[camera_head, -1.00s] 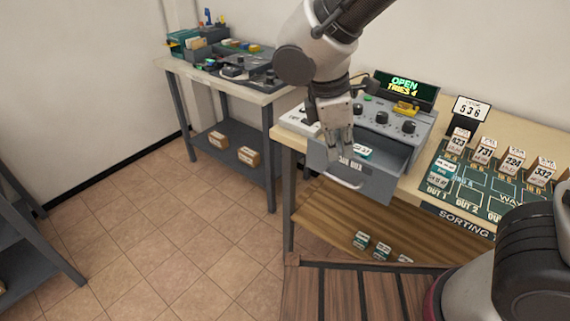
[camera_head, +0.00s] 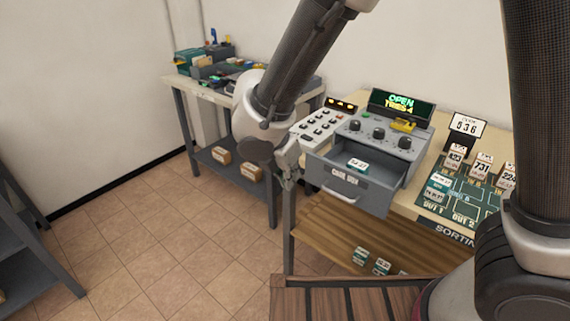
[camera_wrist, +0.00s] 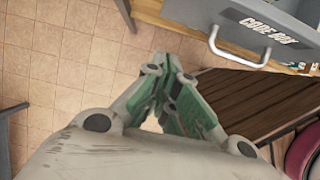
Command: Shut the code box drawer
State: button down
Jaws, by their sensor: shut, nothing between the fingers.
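The code box (camera_head: 377,138) is a grey unit with dark knobs on the sorting table. Its drawer (camera_head: 349,186) is pulled open toward the front, and a small white and green tag (camera_head: 358,164) lies inside. The drawer's front with the "CODE BOX" label and pale handle also shows in the wrist view (camera_wrist: 262,27). My gripper (camera_wrist: 168,108) is shut and empty, in front of the drawer and apart from its handle. In the head view my arm's wrist is left of the drawer, and the fingertips are hard to make out there.
A display (camera_head: 401,103) reading "OPEN TRIES 4" stands behind the code box. A keypad (camera_head: 318,127) sits to its left. The sorting board (camera_head: 457,200) with several tagged blocks is to the right. A lower wooden shelf (camera_head: 335,236) holds small tags. The tiled floor at left is clear.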

jog(key=shift+w+d+f, duration=0.4)
jog(key=shift+w+d, duration=0.1)
jog(key=shift+w, duration=0.15)
jog(key=shift+w+d+f, duration=0.35)
jog(key=shift+w+d, duration=0.2)
jog(key=shift+w, duration=0.1)
jog(key=shift+w+d+f, duration=0.4)
jog(key=shift+w+d, duration=0.1)
jog(key=shift+w, duration=0.15)
jog(key=w+d, duration=0.2)
jog(key=w, duration=0.1)
jog(key=w+d, duration=0.3)
jog(key=w, duration=0.1)
jog(key=w+d, duration=0.3)
jog(key=shift+w+d+r, duration=0.1)
jog(key=shift+w+d, duration=0.1)
jog(key=shift+w, duration=0.2)
